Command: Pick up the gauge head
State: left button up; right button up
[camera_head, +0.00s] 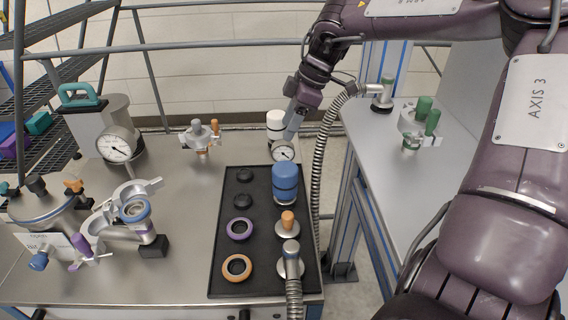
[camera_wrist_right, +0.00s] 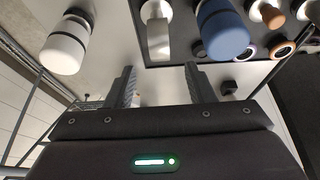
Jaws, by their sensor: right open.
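No label marks the gauge head, so I cannot tell for sure which part it is. A white-capped cylinder (camera_head: 276,119) stands behind the black mat; it also shows at the upper left of the right wrist view (camera_wrist_right: 66,43). A similar blue-capped cylinder (camera_head: 285,178) stands on the mat and shows at the upper right of the wrist view (camera_wrist_right: 222,32). A small round dial (camera_head: 283,151) lies between them, and a pale part (camera_wrist_right: 155,30) shows there in the wrist view. My right gripper (camera_head: 291,128) is open, close by the white cylinder and above the dial; its fingers (camera_wrist_right: 160,84) hold nothing.
The black mat (camera_head: 221,207) carries rings, caps and an orange-topped fitting (camera_head: 287,223). A ribbed hose (camera_head: 319,165) rises along its right side. A large dial gauge (camera_head: 117,147) and clamped fittings stand at left. A side bench (camera_head: 391,170) with green-topped parts is at right.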

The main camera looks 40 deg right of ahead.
aim_at(280, 149)
jog(key=x, duration=0.7)
jog(key=shift+s+d+f, duration=0.25)
jog(key=shift+s+d, duration=0.05)
jog(key=shift+w+a+f, duration=0.2)
jog(key=shift+f, duration=0.25)
grip_shut()
